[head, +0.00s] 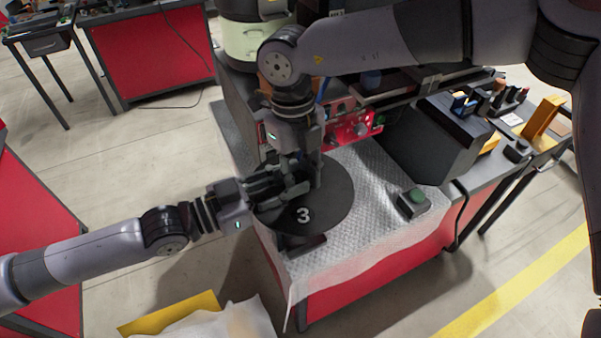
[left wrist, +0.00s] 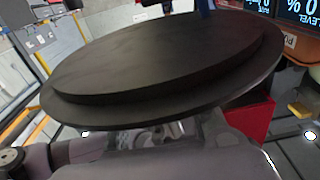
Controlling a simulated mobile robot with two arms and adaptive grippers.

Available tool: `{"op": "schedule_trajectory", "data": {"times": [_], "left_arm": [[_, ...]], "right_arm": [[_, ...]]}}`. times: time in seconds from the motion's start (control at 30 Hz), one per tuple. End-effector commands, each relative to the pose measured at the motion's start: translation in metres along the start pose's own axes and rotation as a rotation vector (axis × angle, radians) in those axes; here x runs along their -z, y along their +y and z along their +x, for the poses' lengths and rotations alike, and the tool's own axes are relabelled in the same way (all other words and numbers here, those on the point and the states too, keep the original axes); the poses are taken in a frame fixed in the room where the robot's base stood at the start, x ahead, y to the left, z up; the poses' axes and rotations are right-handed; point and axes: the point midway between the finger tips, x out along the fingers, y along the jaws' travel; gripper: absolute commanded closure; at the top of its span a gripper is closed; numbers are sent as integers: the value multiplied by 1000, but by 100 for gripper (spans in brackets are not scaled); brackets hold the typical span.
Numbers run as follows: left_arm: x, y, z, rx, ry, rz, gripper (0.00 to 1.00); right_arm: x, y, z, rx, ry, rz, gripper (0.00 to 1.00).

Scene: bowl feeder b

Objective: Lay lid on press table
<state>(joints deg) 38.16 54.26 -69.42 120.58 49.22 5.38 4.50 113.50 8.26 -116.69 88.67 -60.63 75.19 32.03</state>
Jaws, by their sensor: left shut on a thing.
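The lid (head: 335,205), a flat black disc with a white "3", is over the near left part of the press table (head: 345,255), which has a grey textured top. I cannot tell whether it touches the table. My left gripper (head: 280,190) is shut on the lid near its left side. My right gripper (head: 305,165) comes down from above at the middle of the lid; its fingers overlap with the left ones, so their opening is unclear. In the left wrist view the lid (left wrist: 150,65) fills the middle as a dark stepped disc, hiding what lies behind it.
A small box with a green button (head: 414,201) stands on the table right of the lid. A red control panel (head: 352,128) is behind the lid. A dark sloped unit (head: 425,140) stands at the back right. The table's near right top is clear.

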Motion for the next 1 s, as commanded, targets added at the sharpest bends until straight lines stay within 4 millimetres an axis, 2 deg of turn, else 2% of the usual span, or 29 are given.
{"op": "schedule_trajectory", "data": {"times": [0.33,0.5,0.53,0.87,1.0], "left_arm": [[1,0,0,0,3,1,100],[1,0,0,0,3,1,100],[1,0,0,0,2,1,71],[0,0,0,0,1,0,49],[0,0,0,0,0,0,49]], "right_arm": [[0,0,0,1,0,0,100],[0,-1,0,1,0,0,100],[0,-1,-1,1,-1,1,100],[0,0,-1,1,-1,1,100],[0,0,-1,1,-1,1,100]]}}
